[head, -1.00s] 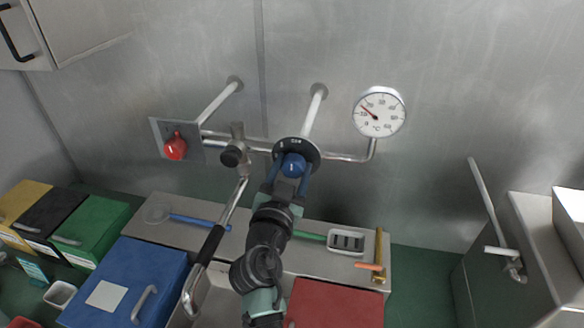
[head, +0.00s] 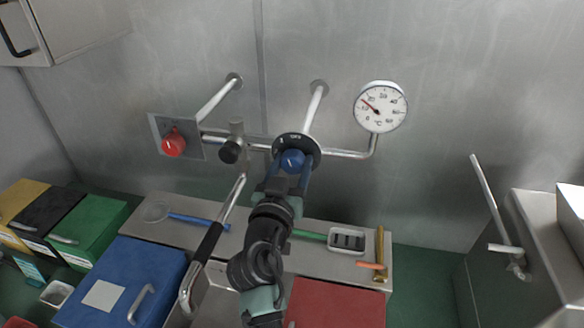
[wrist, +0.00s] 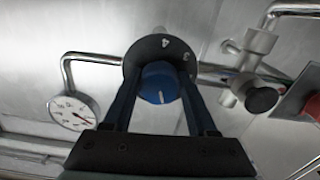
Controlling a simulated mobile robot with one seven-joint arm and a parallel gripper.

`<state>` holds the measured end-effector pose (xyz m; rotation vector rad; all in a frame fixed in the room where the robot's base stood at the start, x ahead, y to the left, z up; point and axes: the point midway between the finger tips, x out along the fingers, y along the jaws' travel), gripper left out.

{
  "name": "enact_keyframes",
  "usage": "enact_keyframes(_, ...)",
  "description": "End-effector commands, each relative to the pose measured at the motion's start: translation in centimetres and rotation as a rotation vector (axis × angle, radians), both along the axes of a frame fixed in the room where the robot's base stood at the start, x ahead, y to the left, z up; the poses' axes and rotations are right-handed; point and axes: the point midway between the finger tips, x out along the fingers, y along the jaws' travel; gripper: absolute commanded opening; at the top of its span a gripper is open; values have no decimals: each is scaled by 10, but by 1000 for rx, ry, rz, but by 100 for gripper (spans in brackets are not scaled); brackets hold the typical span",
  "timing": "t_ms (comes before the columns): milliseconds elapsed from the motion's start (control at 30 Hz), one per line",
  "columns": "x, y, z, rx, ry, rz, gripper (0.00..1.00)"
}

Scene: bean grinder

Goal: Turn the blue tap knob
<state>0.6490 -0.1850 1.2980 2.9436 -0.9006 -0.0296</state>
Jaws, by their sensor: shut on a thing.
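The blue tap knob (head: 292,161) sits in front of a dark round dial plate (head: 297,146) on the wall pipe. In the wrist view the blue knob (wrist: 160,82) has a pale pointer line, and the numbers 3 and 4 show on the dial rim. My gripper (head: 288,176) reaches up from below, with its fingers on both sides of the knob. In the wrist view my gripper (wrist: 160,95) is shut on the knob. Parts of the knob's sides are hidden by the fingers.
A red knob (head: 173,144) on a grey plate and a dark valve knob (head: 230,152) stand left of the dial. A thermometer gauge (head: 381,106) is at the right. A black-gripped lever (head: 208,243) rises left of my arm.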

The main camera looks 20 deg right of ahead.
Motion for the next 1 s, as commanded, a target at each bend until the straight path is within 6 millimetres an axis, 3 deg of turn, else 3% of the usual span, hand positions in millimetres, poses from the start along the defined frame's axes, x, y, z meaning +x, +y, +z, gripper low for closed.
enact_keyframes(1000,-1,-1,1,-801,544,2,2)
